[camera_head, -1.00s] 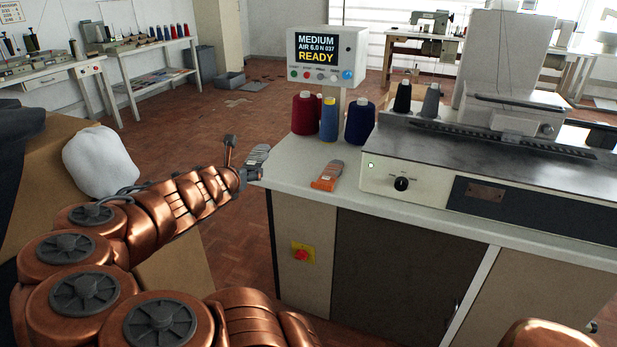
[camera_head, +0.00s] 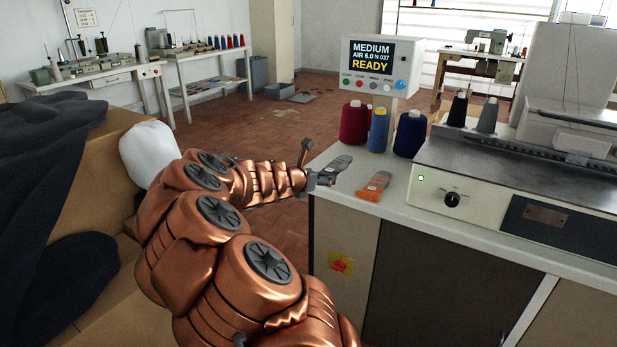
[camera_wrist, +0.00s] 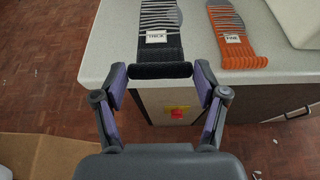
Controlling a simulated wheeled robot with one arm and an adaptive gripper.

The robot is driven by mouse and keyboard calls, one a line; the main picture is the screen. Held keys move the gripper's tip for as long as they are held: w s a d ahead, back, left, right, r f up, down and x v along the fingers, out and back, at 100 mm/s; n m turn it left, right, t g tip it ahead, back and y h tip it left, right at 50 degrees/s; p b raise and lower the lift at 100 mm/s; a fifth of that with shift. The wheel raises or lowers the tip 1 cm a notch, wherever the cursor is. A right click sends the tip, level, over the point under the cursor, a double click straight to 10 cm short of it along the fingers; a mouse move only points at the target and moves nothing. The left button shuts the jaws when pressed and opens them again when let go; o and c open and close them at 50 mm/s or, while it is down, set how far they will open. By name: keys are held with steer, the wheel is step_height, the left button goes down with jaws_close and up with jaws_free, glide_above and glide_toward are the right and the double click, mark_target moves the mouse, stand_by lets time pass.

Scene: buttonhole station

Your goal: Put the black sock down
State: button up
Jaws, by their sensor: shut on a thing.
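The black sock (camera_wrist: 158,45) has light stripes, a white tag and a dark rolled end. My gripper (camera_wrist: 162,72) has its fingers at either side of that rolled end and is shut on it. In the head view the sock (camera_head: 341,163) extends from my gripper (camera_head: 324,177) over the near left corner of the white tabletop (camera_head: 400,198). The rolled end is at the table's edge. I cannot tell whether the sock's underside touches the top. An orange and grey sock (camera_wrist: 236,45) with a white tag lies to its right.
Red, blue and navy thread cones (camera_head: 377,131) stand behind the socks. A display box (camera_head: 372,66) reading READY is above them. A machine (camera_head: 470,190) fills the right of the table. Cardboard boxes (camera_head: 100,205) with dark cloth and a white bundle (camera_head: 149,152) are left.

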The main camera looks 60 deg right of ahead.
steer(key=w+d, duration=0.1)
steer(key=w, duration=0.1)
steer(key=w+d, duration=0.3)
steer(key=w, duration=0.2)
steer(key=shift+d+f, duration=0.3)
steer(key=shift+f+b, duration=0.5)
steer(key=shift+f, duration=1.3)
steer(key=shift+f, duration=0.1)
steer(key=o, duration=0.9)
steer(key=shift+o, duration=0.2)
steer(key=p+v, duration=0.1)
steer(key=v, duration=1.1)
steer(key=shift+p, duration=0.4)
steer(key=shift+a, duration=0.1)
